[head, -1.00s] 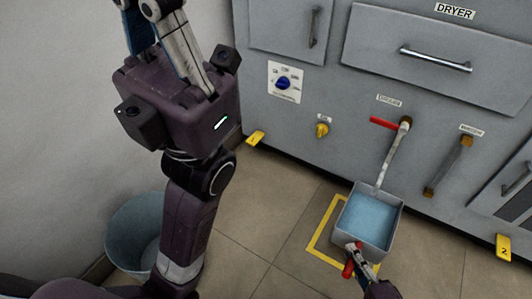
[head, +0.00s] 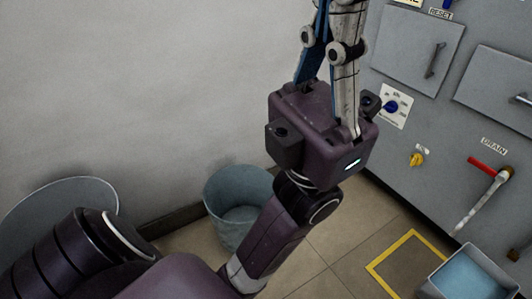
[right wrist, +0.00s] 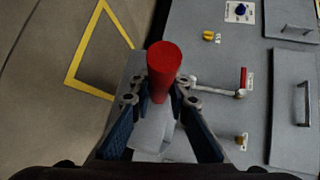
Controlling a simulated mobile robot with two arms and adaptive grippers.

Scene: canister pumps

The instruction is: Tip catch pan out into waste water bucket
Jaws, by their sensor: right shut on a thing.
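The catch pan (head: 438,282) is a grey square pan holding blue water (head: 470,276), cut off at the lower right of the head view. Its red handle (right wrist: 163,68) shows in the right wrist view. My right gripper (right wrist: 160,92) is shut on this handle and is outside the head view. Two grey-blue buckets stand by the wall: a smaller-looking one (head: 228,212) in the middle and a larger-looking one (head: 62,195) at left. Neither shows a label, so I cannot tell which is for waste water. My left gripper (head: 335,15) points up; its fingertips are cut off.
A yellow floor outline (head: 412,235) lies left of the pan. My left arm partly covers the smaller bucket's right side. Floor between bucket and outline is clear.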

